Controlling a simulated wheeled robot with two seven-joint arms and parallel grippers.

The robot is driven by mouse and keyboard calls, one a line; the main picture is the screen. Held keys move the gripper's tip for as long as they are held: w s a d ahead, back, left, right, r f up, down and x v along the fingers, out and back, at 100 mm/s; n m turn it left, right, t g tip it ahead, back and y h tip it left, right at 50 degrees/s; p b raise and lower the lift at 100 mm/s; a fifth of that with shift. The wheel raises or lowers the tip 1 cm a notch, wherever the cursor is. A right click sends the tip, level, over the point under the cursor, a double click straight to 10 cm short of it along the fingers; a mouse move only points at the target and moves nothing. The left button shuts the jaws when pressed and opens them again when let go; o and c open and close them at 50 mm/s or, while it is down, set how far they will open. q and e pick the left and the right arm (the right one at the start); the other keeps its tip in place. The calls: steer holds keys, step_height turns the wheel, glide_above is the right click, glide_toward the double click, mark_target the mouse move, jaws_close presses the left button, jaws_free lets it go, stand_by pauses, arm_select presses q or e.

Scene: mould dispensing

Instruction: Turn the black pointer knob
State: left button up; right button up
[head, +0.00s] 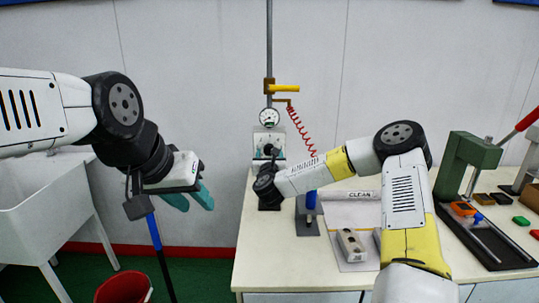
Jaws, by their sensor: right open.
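A small grey panel (261,139) stands at the back edge of the table, under a round white gauge (268,117). A dark shape at the panel's middle looks like the black pointer knob (268,150), but it is small and partly covered by my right wrist. My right gripper (270,163) is at the panel front, close to the knob. Its jaws are open but mostly hidden behind the black wrist, so I cannot tell whether they touch the knob. My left gripper (189,199), with teal fingers, is open and empty, left of the table and well away from the panel.
A yellow-handled valve (284,88) and a red coiled hose (301,129) are above the panel. A green press (467,160) stands right. The table's front left is clear.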

steer(key=s, duration=0.6)
steer(key=shift+s, duration=0.35)
steer(key=s+a+r+n+g+y, duration=0.2)
steer(key=s+n+g+y, duration=0.15)
steer(key=n, duration=0.65)
steer(key=s+a+r+n+g+y, duration=0.2)
steer(key=s+a+r+n+y, duration=0.15)
steer(key=n, duration=0.75)
steer(key=s+d+r+n+g+h, duration=0.1)
steer(key=s+d+n, duration=0.4)
steer(key=s, duration=0.5)
steer(key=s+d+r+n+g+h, duration=0.2)
steer(key=s+d+n, duration=0.3)
steer(key=s+d, duration=0.3)
steer(key=s+d+r+n+g+h, duration=0.1)
steer(key=s+d+n, duration=0.4)
steer(key=s, duration=0.8)
steer(key=shift+s+d+r+n+g+h, duration=0.35)
steer(key=shift+d+r+g, duration=0.45)
steer(key=shift+g, duration=0.35)
steer(key=shift+w+f, duration=0.1)
